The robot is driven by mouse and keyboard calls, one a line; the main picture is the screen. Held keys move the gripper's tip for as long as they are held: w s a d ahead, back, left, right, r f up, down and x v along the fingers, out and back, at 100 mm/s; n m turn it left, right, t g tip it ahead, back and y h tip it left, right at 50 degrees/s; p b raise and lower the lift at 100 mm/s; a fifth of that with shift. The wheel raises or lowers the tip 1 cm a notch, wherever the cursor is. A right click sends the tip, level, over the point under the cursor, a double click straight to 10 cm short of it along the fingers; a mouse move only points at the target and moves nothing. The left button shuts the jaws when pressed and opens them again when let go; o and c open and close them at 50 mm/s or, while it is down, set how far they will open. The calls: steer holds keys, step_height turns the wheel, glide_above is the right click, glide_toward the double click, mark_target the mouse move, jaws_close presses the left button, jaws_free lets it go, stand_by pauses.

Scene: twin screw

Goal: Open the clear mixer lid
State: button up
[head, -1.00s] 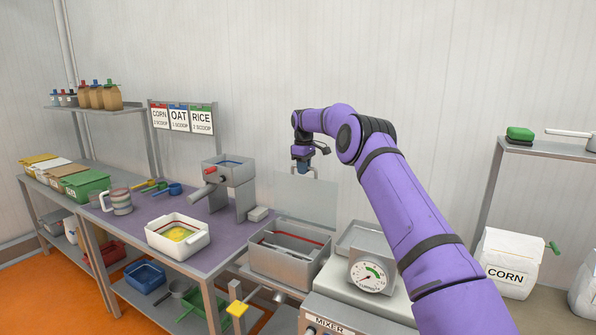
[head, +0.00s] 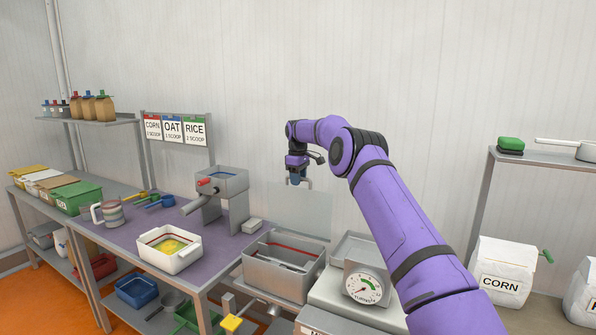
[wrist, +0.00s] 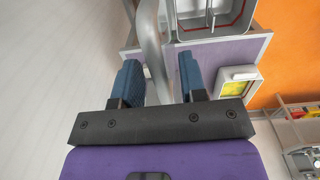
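The clear mixer lid (head: 300,213) stands upright, raised at the back edge of the grey mixer trough (head: 262,277), and the trough's top is uncovered. My gripper (head: 298,183) is at the lid's top edge in the head view. In the wrist view my gripper (wrist: 160,75) has its two blue fingers apart, with a grey curved bar (wrist: 150,40) showing between them. It looks like the lid's handle, and I see no clear grip on it. The trough also shows in the wrist view, top right, with a red line inside its rim.
A dial scale (head: 365,285) stands right of the trough, under my arm. A white tray (head: 180,262) with yellow contents and a grey grinder (head: 222,190) are on the purple-topped table to the left. The wall behind the lid is bare.

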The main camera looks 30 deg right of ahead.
step_height(320, 180, up, 9)
steer(key=shift+r, duration=0.1)
steer(key=shift+s+a+r, duration=0.1)
steer(key=shift+a+r, duration=0.05)
steer(key=shift+r, duration=0.4)
stand_by(0.5)
